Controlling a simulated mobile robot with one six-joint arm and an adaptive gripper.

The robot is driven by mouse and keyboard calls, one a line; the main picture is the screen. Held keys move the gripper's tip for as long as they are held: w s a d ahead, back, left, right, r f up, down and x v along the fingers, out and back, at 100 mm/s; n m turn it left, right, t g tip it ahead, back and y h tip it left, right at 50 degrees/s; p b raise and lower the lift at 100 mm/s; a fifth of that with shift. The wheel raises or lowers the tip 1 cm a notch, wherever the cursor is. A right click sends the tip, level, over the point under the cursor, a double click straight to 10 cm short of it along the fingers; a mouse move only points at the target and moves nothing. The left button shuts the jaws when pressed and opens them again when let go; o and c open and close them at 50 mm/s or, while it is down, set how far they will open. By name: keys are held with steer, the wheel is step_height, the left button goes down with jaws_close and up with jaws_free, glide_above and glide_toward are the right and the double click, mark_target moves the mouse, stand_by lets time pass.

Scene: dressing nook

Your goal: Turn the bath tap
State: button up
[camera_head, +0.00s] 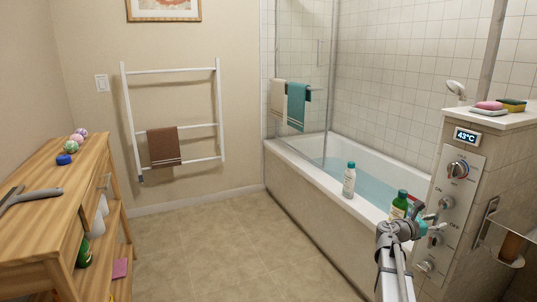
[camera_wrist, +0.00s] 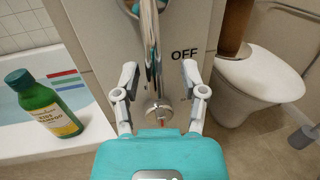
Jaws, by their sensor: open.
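The tap panel (camera_head: 462,200) stands at the foot of the bath on the right. It carries a dial (camera_head: 457,170) with red and blue marks, several chrome controls below it and an "OFF" label. In the wrist view a chrome bar (camera_wrist: 151,45) runs down the panel to a round chrome fitting (camera_wrist: 160,110), left of "OFF". My gripper (camera_wrist: 160,76) is open, its fingers on either side of the bar in the picture; I cannot tell whether they touch it. In the head view my gripper (camera_head: 430,220) is close to the panel and hides part of the lower controls.
The bath (camera_head: 290,158) holds water. A white bottle (camera_head: 349,180) and a green bottle (camera_head: 399,205) stand on its rim, the green one near my gripper. A toilet (camera_wrist: 262,78) is right of the panel. A wooden shelf (camera_head: 50,205) stands left; the floor between is clear.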

steer(key=s+a+f+m+g+y, duration=0.1)
steer(key=s+a+f+m+y, duration=0.3)
steer(key=a+f+m, duration=0.55)
steer(key=s+a+f+m+y, duration=0.2)
steer(key=a+f+m+y, duration=0.35)
steer(key=a, duration=0.75)
steer(key=s+a+f+m+g+y, duration=0.1)
steer(key=s+a+f+y, duration=0.15)
steer(key=a, duration=0.45)
steer(key=s+a+f+m+y, duration=0.1)
steer(key=s+a+m+y, duration=0.2)
steer(key=a, duration=0.5)
steer(key=s+a+f+g+y, duration=0.1)
steer(key=s+a+f+y, duration=0.2)
steer(key=a, duration=0.4)
step_height(320, 180, up, 36)
steer(key=p, duration=3.4)
steer(key=shift+d+y, duration=0.3)
steer(key=shift+d, duration=0.1)
